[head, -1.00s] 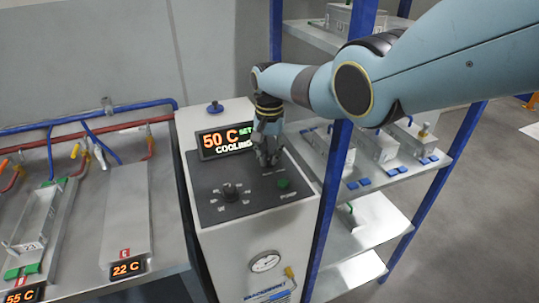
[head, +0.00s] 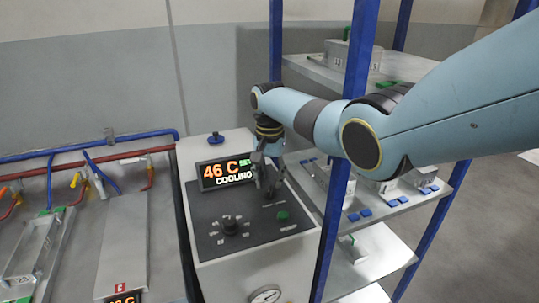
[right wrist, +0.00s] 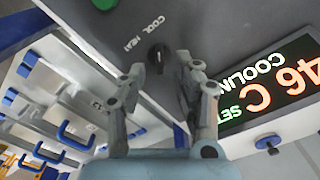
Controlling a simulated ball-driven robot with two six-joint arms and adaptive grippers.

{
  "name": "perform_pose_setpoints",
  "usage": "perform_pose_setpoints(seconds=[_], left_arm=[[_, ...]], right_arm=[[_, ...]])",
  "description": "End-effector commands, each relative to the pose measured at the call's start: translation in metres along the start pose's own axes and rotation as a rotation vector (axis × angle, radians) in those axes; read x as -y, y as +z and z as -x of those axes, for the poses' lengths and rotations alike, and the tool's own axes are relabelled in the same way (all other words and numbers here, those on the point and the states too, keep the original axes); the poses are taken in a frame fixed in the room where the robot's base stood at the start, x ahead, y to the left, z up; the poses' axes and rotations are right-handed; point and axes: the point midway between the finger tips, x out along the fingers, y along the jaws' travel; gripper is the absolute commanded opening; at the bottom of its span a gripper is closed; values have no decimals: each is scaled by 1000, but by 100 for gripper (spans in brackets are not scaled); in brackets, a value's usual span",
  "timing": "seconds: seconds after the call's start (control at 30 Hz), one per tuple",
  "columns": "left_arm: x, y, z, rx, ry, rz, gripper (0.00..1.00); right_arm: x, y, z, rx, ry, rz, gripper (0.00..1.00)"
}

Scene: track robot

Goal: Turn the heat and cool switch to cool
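The heat and cool switch (right wrist: 158,59) is a small round black knob on the dark panel, marked COOL and HEAT. Its pale pointer line appears to face the COOL side in the right wrist view. My right gripper (head: 267,188) is over the right part of the panel, and it also shows in the right wrist view (right wrist: 160,80). Its fingers are apart and empty, with the knob visible between and beyond the tips. Contact with the knob cannot be told. The display (head: 226,172) reads 46 C and COOLING. My left gripper is not in view.
A larger dial (head: 230,227) and a green button (head: 282,215) sit on the same panel. A blue knob (head: 216,138) stands behind the display. A shelf rack with blue posts (head: 335,205) stands close on the right. A bench with pipes (head: 125,232) is on the left.

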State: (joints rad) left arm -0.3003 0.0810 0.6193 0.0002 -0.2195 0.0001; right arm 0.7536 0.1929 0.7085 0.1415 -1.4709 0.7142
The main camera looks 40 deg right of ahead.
Motion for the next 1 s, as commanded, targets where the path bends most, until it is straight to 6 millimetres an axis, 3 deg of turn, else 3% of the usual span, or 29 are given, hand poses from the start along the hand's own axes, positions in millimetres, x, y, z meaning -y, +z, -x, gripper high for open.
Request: perform_pose_setpoints(seconds=[0.2, 0.4, 1.0], left_arm=[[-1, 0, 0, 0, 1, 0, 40], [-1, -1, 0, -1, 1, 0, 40], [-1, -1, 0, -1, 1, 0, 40]], right_arm=[[1, -2, 52, -4, -2, -1, 32], [0, -1, 82, -2, 0, -1, 32], [0, -1, 90, 0, 1, -2, 32]])
